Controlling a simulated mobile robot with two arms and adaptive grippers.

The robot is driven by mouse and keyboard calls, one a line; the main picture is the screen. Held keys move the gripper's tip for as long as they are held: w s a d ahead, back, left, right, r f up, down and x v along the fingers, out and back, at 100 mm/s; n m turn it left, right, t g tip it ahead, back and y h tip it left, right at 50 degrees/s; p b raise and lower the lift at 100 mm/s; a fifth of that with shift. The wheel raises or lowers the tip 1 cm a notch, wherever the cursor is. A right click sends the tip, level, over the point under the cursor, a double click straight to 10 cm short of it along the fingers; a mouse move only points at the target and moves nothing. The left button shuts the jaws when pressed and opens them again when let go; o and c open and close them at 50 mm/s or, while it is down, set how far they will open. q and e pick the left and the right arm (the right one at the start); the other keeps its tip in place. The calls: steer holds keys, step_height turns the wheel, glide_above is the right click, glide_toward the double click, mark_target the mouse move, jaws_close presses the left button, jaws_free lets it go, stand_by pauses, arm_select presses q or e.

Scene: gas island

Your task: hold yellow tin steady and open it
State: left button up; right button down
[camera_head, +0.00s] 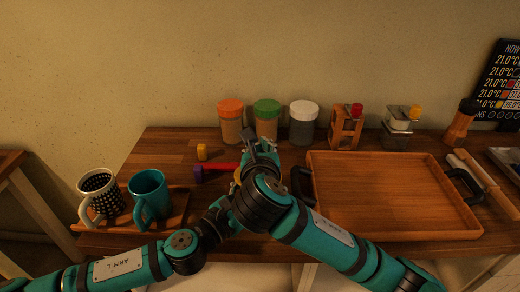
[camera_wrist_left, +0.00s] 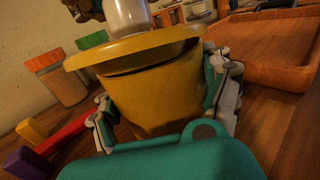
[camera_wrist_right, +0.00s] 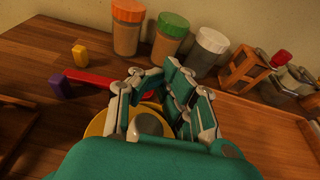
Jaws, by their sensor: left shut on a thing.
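The yellow tin (camera_wrist_left: 165,95) stands upright on the table in the left wrist view. Its yellow lid (camera_wrist_left: 120,52) sits tilted, with a dark gap between lid and rim. A pale round knob (camera_wrist_left: 127,18) tops the lid. My left gripper (camera_wrist_left: 170,105) is shut on the tin, one finger on each side of its body. My right gripper (camera_wrist_right: 158,85) is above the lid, its fingers apart; the knob (camera_wrist_right: 148,126) shows between them, and I cannot tell if they touch it. In the head view my arms hide most of the tin, and the right gripper (camera_head: 262,152) is above it.
Jars (camera_head: 267,120) line the back. A wooden tray (camera_head: 390,195) is close on the right. Mugs (camera_head: 149,196) stand on a board at the left.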

steer(key=shift+r, duration=0.1)
arm_select(q)
steer(key=o, duration=1.6)
arm_select(e)
step_height(320, 180, up, 4)
steer(key=shift+f, duration=0.1)
arm_select(q)
steer(key=v, duration=1.2)
